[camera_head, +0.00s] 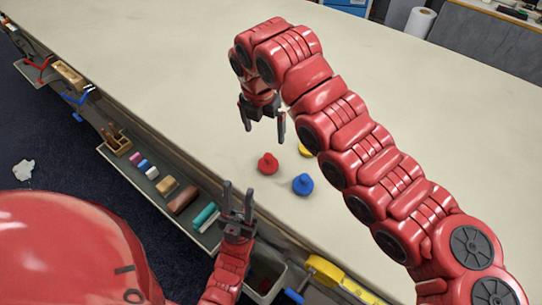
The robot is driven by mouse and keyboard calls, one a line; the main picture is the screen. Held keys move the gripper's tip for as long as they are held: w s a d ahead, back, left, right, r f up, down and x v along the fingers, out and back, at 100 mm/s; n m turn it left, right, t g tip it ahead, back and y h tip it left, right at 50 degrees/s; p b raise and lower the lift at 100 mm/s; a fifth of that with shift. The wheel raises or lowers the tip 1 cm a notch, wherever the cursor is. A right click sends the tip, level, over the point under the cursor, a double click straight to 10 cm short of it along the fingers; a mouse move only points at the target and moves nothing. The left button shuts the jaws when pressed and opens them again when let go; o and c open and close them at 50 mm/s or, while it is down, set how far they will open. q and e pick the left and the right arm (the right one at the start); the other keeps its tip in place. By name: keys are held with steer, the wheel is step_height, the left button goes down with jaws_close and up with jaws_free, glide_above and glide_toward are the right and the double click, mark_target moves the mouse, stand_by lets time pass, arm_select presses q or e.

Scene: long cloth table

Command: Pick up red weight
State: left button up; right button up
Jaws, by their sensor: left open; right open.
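The red weight (268,164) stands on the pale table (160,80) near its front edge, knob up. A blue weight (302,184) stands just right of it and nearer the edge. A yellow weight (305,150) is partly hidden behind my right arm. My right gripper (263,128) is open and empty, pointing down above and behind the red weight, apart from it. My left gripper (237,192) is open and empty, low at the table's front edge, left of and below the red weight.
A side tray (128,167) along the table's front holds several blocks, including a teal roll (205,215). A yellow tape-like tool (325,269) hangs at the front edge. A paper roll (420,22) stands at the far back. The left of the tabletop is clear.

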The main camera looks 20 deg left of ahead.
mark_target(268, 156)
steer(key=f+p, duration=0.1)
steer(key=f, duration=0.2)
steer(key=f+p, duration=0.1)
steer(key=f, duration=0.3)
steer(key=w+f+p, duration=0.1)
steer(key=f, duration=0.2)
steer(key=shift+f, duration=0.2)
steer(key=f+p, duration=0.1)
steer(key=f, duration=0.1)
steer(key=w+f+p, duration=0.1)
steer(key=f, duration=0.1)
steer(key=shift+d+f+p, duration=0.1)
steer(key=shift+f+p, duration=0.2)
steer(key=shift+p, duration=0.1)
steer(key=shift+w+f, duration=0.15)
steer(key=shift+f, duration=0.3)
jaws_close()
